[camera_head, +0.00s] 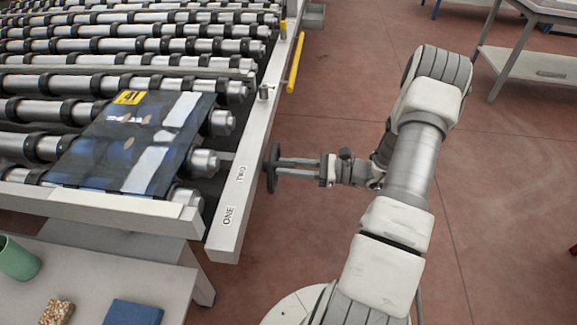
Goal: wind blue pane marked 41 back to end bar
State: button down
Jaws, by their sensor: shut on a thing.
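The blue pane (95,150) lies flat and glossy on the rollers at the left, with a yellow label (130,97) at its far edge. The label's number is hard to read, but looks like 41. The pane's near edge lies close to the pale end bar (100,204); I cannot tell whether they touch. A dark round handwheel (271,168) sits on the outer side of the side rail, by the mark TWO (241,173). My gripper (281,168) reaches it from the right and is shut on it. The fingertips' exact hold is too small to see.
The mark ONE (229,215) is nearer on the rail. A yellow bar (296,62) runs along the rail farther back. A grey table (90,270) in front holds a green cup (17,258) and a blue block (133,312).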

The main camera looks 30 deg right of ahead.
aim_at(275, 190)
jog(key=shift+s+f, duration=0.1)
jog(key=n+b, duration=0.1)
jog(key=s+f+n+b, duration=0.1)
jog(key=n, duration=0.1)
jog(key=a+f+n+b, duration=0.1)
jog(key=n+b, duration=0.1)
jog(key=shift+s+f, duration=0.2)
jog(key=shift+f, duration=0.05)
jog(key=n+b, duration=0.1)
jog(key=f+n+b, duration=0.2)
jog(key=shift+s+a+n, duration=0.1)
jog(key=shift+s+n, duration=0.15)
jog(key=shift+n, duration=0.15)
notch_tip(275, 190, down, 3)
jog(key=n+b, duration=0.5)
jog(key=shift+w, duration=0.1)
jog(key=shift+w+d+f+n+b, duration=0.25)
jog(key=shift+f+n+b, duration=0.15)
jog(key=shift+n+b, duration=0.55)
jog(key=shift+w+d+f+n+b, duration=0.15)
jog(key=shift+f+n+b, duration=0.35)
jog(key=shift+n, duration=0.65)
jog(key=shift+r, duration=0.2)
jog(key=c, duration=0.7)
grip_release()
